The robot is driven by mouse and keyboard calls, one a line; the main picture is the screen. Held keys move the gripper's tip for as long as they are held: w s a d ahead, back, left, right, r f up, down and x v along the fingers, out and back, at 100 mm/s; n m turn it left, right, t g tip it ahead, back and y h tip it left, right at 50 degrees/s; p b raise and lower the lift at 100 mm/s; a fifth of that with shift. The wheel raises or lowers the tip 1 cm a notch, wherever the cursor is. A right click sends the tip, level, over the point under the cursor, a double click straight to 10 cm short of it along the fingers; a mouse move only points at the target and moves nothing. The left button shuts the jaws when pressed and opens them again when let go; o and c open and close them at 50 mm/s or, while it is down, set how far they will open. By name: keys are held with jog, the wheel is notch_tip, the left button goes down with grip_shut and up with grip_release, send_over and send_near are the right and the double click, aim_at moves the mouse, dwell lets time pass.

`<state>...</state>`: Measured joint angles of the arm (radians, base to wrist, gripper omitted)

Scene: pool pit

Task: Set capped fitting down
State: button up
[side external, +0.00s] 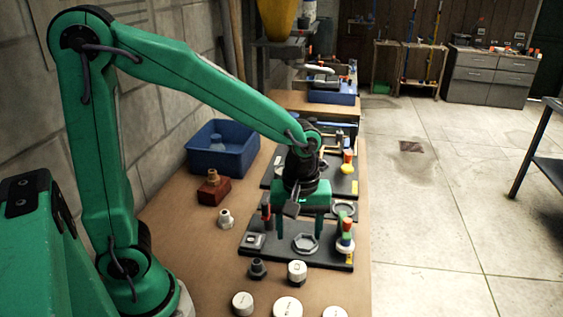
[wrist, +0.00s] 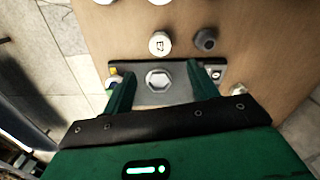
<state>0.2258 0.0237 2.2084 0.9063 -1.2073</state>
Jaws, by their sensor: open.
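A white-topped piece (side external: 297,271), which looks like the capped fitting, stands upright on the table just in front of the black board (side external: 333,261). Its marked top shows in the wrist view (wrist: 160,43). My gripper (side external: 301,234) points down over the board with its fingers apart on either side of a grey hexagonal holder (side external: 305,243). In the wrist view nothing shows between the fingers (wrist: 160,74) except the hexagonal holder (wrist: 159,79) below. The white-topped piece is clear of both fingers.
A dark fitting (side external: 258,268) stands left of the white-topped piece, with several loose white caps (side external: 288,307) in front. A metal fitting (side external: 226,219) and red block (side external: 214,189) stand to the left. A stack of coloured rings (side external: 345,240) rises at the board's right end. A blue bin (side external: 221,157) is behind.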

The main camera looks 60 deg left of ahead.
jog(key=shift+r, duration=0.1)
jog(key=s+a+r+m+t, duration=0.5)
jog(key=s+a+r+m, duration=0.2)
jog(key=s+r+m, duration=0.2)
jog(key=shift+a+r+m+t, duration=0.15)
jog(key=shift+r+m+t, duration=0.15)
jog(key=shift+r+m, duration=0.65)
jog(key=shift+s+f, duration=0.1)
jog(key=shift+f, duration=0.1)
dwell(0.5)
